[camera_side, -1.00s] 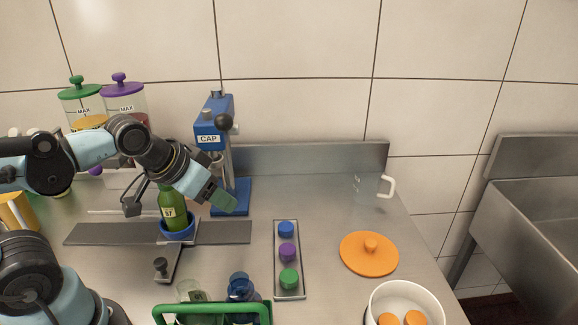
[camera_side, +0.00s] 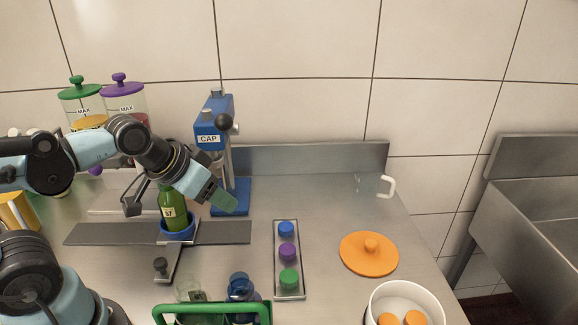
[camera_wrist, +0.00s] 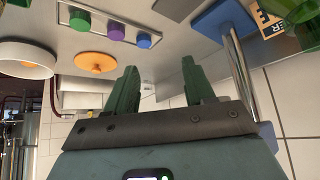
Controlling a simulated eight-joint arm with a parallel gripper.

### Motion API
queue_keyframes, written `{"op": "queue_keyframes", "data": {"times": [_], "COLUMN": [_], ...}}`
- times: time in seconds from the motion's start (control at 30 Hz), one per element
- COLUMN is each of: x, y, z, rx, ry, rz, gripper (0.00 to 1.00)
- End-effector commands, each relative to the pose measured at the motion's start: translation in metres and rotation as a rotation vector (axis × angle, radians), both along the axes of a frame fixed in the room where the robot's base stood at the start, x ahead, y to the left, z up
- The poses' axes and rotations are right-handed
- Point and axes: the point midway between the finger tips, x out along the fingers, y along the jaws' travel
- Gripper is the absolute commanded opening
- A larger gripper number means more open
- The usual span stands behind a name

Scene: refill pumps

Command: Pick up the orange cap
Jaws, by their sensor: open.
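Two orange caps (camera_side: 413,318) lie inside the white bowl (camera_side: 434,303) at the lower right of the side view, partly cut off by the frame edge. In the wrist view, something orange (camera_wrist: 27,65) shows in the bowl (camera_wrist: 38,50) at the left edge. My gripper (camera_side: 222,201) is open and empty, in front of the blue capping press and well to the left of the bowl. Its two green fingers (camera_wrist: 160,85) stand apart in the wrist view.
An orange lid (camera_side: 369,255) with a knob lies beside the bowl. A tray (camera_side: 299,270) holds blue, purple and green caps. The blue press (camera_side: 232,190), a green bottle (camera_side: 172,208) in a blue holder and a green-handled crate (camera_side: 212,309) stand near my gripper.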

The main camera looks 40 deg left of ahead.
Motion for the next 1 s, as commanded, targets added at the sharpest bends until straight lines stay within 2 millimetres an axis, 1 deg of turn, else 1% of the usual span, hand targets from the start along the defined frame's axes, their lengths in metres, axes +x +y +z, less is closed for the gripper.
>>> {"op": "queue_keyframes", "data": {"times": [0.2, 0.27, 0.3, 0.6, 0.67, 0.73, 1.0], "x": [0.0, 0.0, 0.0, 0.0, -0.001, -0.004, -0.03], "y": [0.0, 0.0, 0.0, -0.001, -0.004, -0.008, -0.027], "z": [0.0, 0.0, 0.0, 0.003, 0.009, 0.02, 0.074], "rx": [0.0, 0.0, 0.0, -0.002, -0.006, -0.012, -0.023], "ry": [0.0, 0.0, 0.0, 0.01, 0.031, 0.074, 0.268], "rz": [0.0, 0.0, 0.0, -0.001, -0.003, -0.007, -0.034], "gripper": [0.53, 0.46, 0.44, 0.44, 0.44, 0.44, 0.44]}}
